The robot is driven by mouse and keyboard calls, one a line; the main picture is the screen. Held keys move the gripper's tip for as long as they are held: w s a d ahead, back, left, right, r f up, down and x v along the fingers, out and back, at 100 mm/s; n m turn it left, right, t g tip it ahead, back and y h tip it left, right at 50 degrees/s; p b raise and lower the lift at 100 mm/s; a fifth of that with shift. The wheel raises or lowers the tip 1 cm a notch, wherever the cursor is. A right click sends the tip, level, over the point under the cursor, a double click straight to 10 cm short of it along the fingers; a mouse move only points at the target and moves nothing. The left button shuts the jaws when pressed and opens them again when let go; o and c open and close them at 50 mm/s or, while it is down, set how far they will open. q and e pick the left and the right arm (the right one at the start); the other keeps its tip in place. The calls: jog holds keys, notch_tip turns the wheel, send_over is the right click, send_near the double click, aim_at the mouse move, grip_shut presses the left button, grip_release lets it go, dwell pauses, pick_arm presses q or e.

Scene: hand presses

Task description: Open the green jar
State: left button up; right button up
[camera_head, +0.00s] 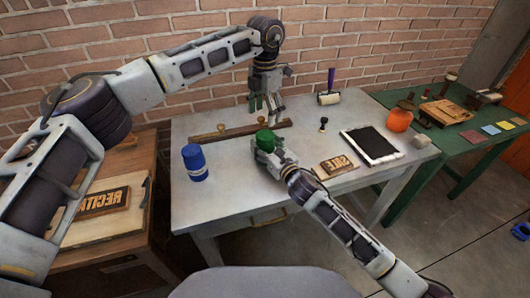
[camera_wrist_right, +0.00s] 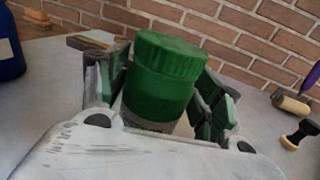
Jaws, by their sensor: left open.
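The green jar (camera_head: 265,146) stands on the white table, near its middle, with its green lid on. In the right wrist view the jar (camera_wrist_right: 158,95) sits between both finger pads, and its lower part is hidden by my gripper. My right gripper (camera_head: 271,152) reaches in from the front right and is shut on the jar's body; it also shows in the right wrist view (camera_wrist_right: 160,100). My left gripper (camera_head: 263,108) is open and empty, pointing down, above and slightly behind the lid.
A blue jar (camera_head: 195,163) stands to the left. A wooden rail (camera_head: 225,134) lies behind the green jar. A SALE plate (camera_head: 336,166), a tablet-like black pad (camera_head: 371,144), a small stamp (camera_head: 323,124) and a purple-handled roller (camera_head: 329,91) lie to the right.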

jog(key=c, duration=1.2)
pick_arm(q)
jog(key=shift+s+f, duration=0.1)
jog(key=shift+f, duration=0.25)
pick_arm(e)
grip_shut()
pick_arm(q)
jog(key=shift+s+d+f, duration=0.1)
jog(key=shift+d+f, duration=0.1)
jog(key=shift+d, duration=0.2)
jog(key=m, duration=0.3)
jog(key=shift+r+m, duration=0.2)
jog(key=shift+m, duration=0.1)
jog(key=m, duration=0.3)
jog(key=shift+r+m, duration=0.15)
jog(key=shift+m, duration=0.25)
jog(key=m, duration=0.7)
jog(key=shift+a+r, duration=0.15)
jog(key=m, duration=0.3)
jog(key=shift+w+a+m, duration=0.1)
jog(key=shift+w+m, duration=0.1)
jog(key=shift+m, duration=0.2)
jog(key=m, duration=0.4)
jog(key=shift+a+m, duration=0.1)
jog(key=shift+m, duration=0.2)
jog(key=m, duration=0.4)
jog(key=shift+m, duration=2.3)
